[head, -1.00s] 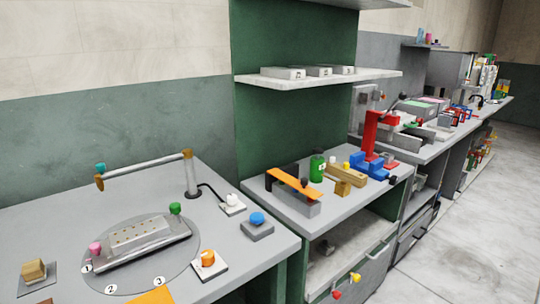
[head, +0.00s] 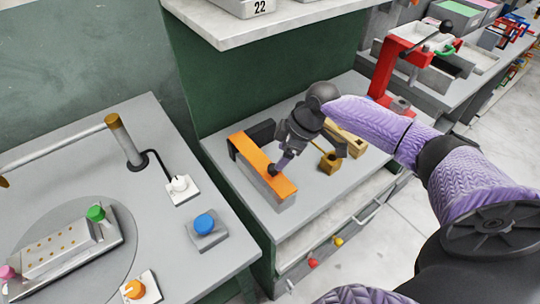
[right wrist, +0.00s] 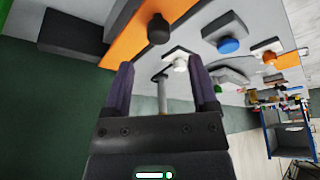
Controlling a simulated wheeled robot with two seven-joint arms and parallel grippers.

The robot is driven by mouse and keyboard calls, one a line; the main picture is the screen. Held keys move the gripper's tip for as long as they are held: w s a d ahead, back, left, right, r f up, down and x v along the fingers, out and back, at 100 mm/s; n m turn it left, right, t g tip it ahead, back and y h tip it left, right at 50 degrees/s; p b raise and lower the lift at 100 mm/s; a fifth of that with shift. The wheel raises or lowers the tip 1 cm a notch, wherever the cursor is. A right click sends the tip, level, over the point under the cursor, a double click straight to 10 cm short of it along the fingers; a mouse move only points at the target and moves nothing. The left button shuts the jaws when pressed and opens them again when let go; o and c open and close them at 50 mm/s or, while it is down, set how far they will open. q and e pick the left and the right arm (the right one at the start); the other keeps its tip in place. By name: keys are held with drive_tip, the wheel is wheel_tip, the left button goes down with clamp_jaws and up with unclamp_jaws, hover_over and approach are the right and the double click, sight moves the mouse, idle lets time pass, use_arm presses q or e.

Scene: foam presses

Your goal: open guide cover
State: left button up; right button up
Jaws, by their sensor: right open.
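The guide cover is an orange strip (head: 258,157) lying along the top of a grey block (head: 287,203) on the middle bench, with a dark end piece (head: 262,131) at its far side. A dark knob (right wrist: 158,29) stands on the cover and shows in the right wrist view. My right gripper (right wrist: 163,68) is open and empty, its fingers spread. In the right wrist view the knob lies beyond the fingertips, roughly in line with the gap. In the head view one finger overlaps the knob area, so contact cannot be told. My left gripper is out of view.
A wooden block (head: 344,136) and a small ochre block (head: 330,163) stand right of the cover. A red press (head: 388,65) stands behind my arm. A shelf (head: 225,33) overhangs the bench. A blue button (head: 204,223) is on the left table.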

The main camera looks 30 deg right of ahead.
sight(273, 166)
drive_tip(key=b+x, duration=0.1)
drive_tip(key=x, duration=0.5)
drive_tip(key=shift+w+f, duration=0.1)
drive_tip(key=shift+f, duration=0.15)
clamp_jaws()
idle(0.3)
drive_tip(key=shift+d, duration=0.1)
idle(0.6)
